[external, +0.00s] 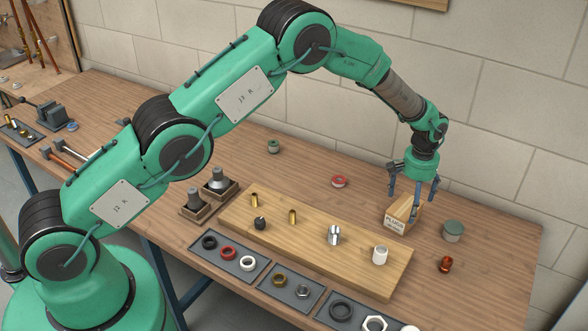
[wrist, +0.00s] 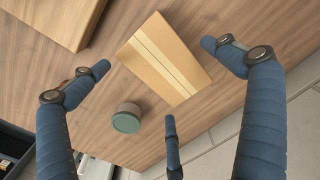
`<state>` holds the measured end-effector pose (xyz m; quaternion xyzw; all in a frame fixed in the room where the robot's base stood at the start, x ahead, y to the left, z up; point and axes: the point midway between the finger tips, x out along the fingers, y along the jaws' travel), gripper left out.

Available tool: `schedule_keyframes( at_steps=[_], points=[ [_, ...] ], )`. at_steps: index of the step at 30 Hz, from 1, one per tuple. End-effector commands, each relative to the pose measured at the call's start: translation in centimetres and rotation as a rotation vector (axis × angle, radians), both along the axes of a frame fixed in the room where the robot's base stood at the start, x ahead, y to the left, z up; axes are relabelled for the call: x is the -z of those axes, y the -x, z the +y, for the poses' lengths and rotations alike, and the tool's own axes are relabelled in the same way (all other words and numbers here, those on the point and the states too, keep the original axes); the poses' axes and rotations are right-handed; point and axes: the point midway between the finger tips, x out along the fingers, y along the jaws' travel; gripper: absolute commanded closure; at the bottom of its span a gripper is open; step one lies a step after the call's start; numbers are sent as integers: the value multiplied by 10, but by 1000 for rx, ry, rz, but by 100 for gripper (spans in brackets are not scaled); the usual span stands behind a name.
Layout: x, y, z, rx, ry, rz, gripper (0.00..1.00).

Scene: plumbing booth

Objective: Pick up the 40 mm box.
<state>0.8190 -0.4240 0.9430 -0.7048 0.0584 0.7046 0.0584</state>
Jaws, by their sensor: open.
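A small cardboard box (external: 396,222) with a white label that appears to read "PLUGS" stands on the table at the right, behind the wooden board; its size marking is too small to read. The box also shows in the wrist view (wrist: 160,62), with a pale tape strip along its top. My gripper (external: 412,198) is above and around the box in the external view, fingers pointing down. In the wrist view its three blue fingers (wrist: 158,74) are spread open, with the box between and below them. Nothing is held, and I see no clear contact.
A grey-green lidded tin (external: 453,231) stands right of the box, and a copper fitting (external: 446,264) lies nearer. The wooden board (external: 310,240) carries several fittings. A red tape roll (external: 339,181) lies to the left. A block wall runs behind the table.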

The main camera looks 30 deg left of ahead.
Motion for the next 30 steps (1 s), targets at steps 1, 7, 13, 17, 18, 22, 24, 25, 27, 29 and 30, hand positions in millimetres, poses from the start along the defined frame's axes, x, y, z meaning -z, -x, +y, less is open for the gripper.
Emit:
schedule_keyframes(
  at_steps=[1, 7, 13, 17, 18, 22, 24, 25, 27, 29, 30],
  points=[
    [2, 0, 0, 0, 0, 1, 0],
    [14, 1, 0, 0, -1, 2, 0],
    [32, 2, 0, 0, -1, 2, 0],
    [44, 2, 0, 0, 0, 0, 0],
    [46, 2, 0, 0, 0, 0, 0],
    [52, 2, 0, 0, 0, 0, 0],
    [52, 2, 0, 0, 0, 0, 0],
    [52, 2, 0, 0, 0, 0, 0],
    [52, 2, 0, 0, 0, 0, 0],
    [52, 2, 0, 0, 0, 0, 0],
    [52, 2, 0, 0, 0, 0, 0]
  ],
)
